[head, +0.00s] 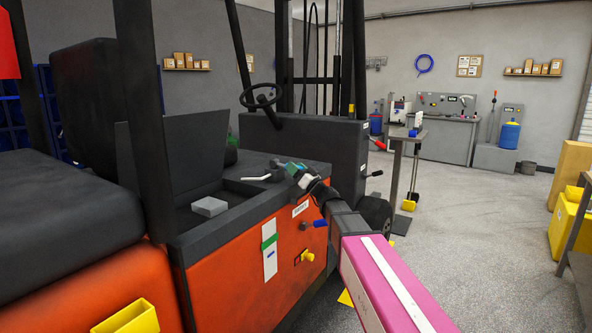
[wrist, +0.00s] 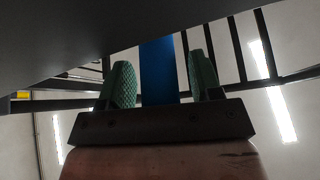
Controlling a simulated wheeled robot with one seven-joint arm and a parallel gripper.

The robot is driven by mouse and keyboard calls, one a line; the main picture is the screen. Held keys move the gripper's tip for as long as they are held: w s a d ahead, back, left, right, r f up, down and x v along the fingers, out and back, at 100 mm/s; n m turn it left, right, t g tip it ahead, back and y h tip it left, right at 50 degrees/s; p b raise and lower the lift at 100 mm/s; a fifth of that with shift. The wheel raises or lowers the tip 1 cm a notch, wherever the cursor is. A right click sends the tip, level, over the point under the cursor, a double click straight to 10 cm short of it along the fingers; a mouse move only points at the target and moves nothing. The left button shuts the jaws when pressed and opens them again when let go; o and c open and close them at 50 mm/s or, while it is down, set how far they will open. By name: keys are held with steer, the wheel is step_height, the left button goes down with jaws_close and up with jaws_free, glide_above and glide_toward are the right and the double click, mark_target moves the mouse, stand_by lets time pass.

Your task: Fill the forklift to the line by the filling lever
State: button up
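The orange and dark grey forklift (head: 235,270) fills the left of the head view. On its side is a white upright strip (head: 269,262) with a green band (head: 269,242) across its upper part. A blue handle (head: 320,223) and a yellow knob (head: 307,256) stick out to the right of the strip. I cannot tell which control is the filling lever. My gripper (head: 292,166) is over the forklift's top edge. In the wrist view its green fingers (wrist: 163,80) stand apart, with a blue bar (wrist: 159,72) between them. A narrow gap shows beside the right finger.
A bent pale lever (head: 257,178) and a grey block (head: 209,206) are on the forklift's top. A red-tipped lever (head: 377,144) is at its front. A narrow grey stand (head: 408,135) is beyond. Yellow boxes (head: 570,225) stand at right; the floor (head: 460,235) between is clear.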

steer(key=v, duration=1)
steer(key=shift+s+d+f, duration=0.2)
steer(key=shift+s+d, duration=0.05)
steer(key=shift+s, duration=0.05)
